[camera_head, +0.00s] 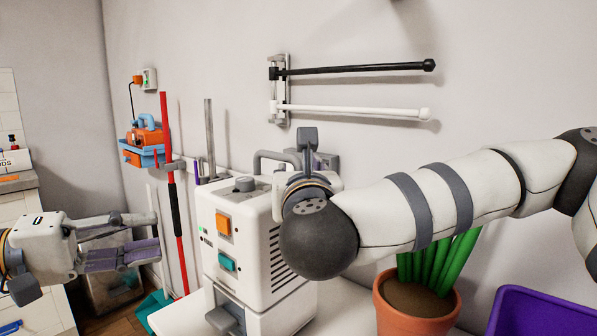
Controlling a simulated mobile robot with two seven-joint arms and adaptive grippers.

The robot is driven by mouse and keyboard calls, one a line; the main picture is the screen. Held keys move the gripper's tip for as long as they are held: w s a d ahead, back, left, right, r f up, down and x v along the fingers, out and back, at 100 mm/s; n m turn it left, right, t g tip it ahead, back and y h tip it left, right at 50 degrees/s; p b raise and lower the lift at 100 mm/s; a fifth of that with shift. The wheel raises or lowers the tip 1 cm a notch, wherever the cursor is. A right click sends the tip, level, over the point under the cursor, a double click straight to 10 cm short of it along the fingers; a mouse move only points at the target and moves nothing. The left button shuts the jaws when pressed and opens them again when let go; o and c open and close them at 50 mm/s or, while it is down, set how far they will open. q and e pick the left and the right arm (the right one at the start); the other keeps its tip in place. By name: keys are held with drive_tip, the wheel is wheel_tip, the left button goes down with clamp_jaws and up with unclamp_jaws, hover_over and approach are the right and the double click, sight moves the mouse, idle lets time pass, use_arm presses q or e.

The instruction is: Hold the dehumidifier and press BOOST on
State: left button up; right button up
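The dehumidifier (278,262) is a white box standing upright on a white surface. Its front has an orange button (223,224) and a teal button (227,261); their labels are too small to read. A grey knob (244,184) and a grey handle (272,154) are on its top. My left gripper (152,233) is at the left, apart from the dehumidifier, with its fingers spread and nothing between them. My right gripper (308,165) is at the dehumidifier's top right; my own wrist hides its fingers, so I cannot tell whether it grips the handle.
A potted plant (415,308) and a purple bin (545,314) stand to the right. Two wall rails, black (350,69) and white (350,109), stick out above. A red pole (170,190) stands behind my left gripper.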

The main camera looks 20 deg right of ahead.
drive_tip(key=shift+w+d, duration=0.15)
drive_tip(key=shift+w, duration=0.2)
clamp_jaws()
use_arm(q)
clamp_jaws()
use_arm(e)
drive_tip(key=shift+r, duration=0.15)
drive_tip(key=shift+r, duration=0.1)
idle(0.4)
idle(0.4)
